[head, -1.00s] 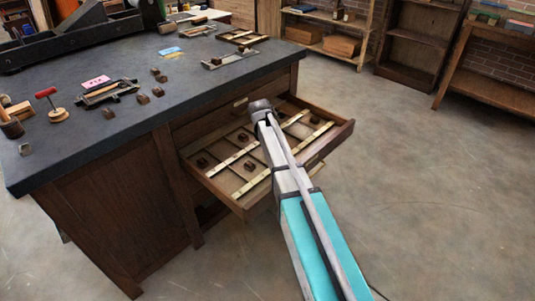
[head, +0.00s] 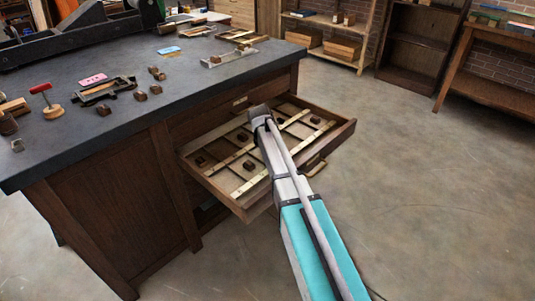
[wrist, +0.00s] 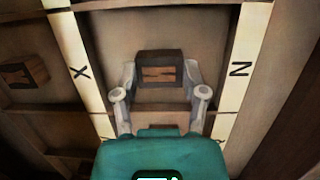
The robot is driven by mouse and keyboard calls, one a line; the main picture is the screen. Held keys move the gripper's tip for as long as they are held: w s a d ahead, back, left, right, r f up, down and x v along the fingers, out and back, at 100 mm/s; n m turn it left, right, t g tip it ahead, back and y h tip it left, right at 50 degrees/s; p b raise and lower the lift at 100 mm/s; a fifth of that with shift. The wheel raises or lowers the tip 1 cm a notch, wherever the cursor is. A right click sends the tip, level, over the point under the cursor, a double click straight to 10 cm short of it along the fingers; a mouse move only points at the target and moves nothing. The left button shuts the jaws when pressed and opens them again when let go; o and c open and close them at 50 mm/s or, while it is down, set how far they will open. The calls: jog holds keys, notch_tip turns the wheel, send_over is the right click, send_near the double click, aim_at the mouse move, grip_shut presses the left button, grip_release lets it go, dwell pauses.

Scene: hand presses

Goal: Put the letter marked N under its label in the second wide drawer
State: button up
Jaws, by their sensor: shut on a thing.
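My gripper (wrist: 160,76) is shut on a small dark wooden letter block (wrist: 160,58), with one finger on each side. A lighter face of the block carries a dark mark, which looks like an N turned on its side. In the head view my gripper (head: 261,115) is over the open wide drawer (head: 247,205), towards its back, and hides the block. In the wrist view the N label (wrist: 240,69) is on the pale strip right of the block. The X label (wrist: 82,72) is on the strip to the left. I cannot tell whether the block touches the drawer floor.
Another letter block (wrist: 24,72) lies in a compartment left of the X strip. More blocks sit in the drawer, such as one (head: 249,165) near its middle. Thin dividers and the raised drawer walls surround the gripper. The dark worktop (head: 200,88) overhangs behind.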

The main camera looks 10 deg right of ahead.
jog(key=shift+f, duration=0.15)
jog(key=o, duration=0.8)
jog(key=p+v, duration=1.1)
jog(key=v, duration=0.1)
jog(key=shift+p, duration=0.35)
dwell(0.5)
dwell(0.7)
jog(key=s+d+m, duration=0.1)
jog(key=s+m, duration=0.7)
jog(key=s, duration=0.1)
jog(key=s+m+g+y, duration=0.1)
jog(key=s+m, duration=0.7)
jog(key=s, duration=0.1)
jog(key=s+d+m+g+y, duration=0.1)
jog(key=s+m, duration=0.7)
jog(key=m, duration=0.1)
jog(key=shift+s+d+f, duration=0.15)
jog(key=shift+s+d, duration=0.25)
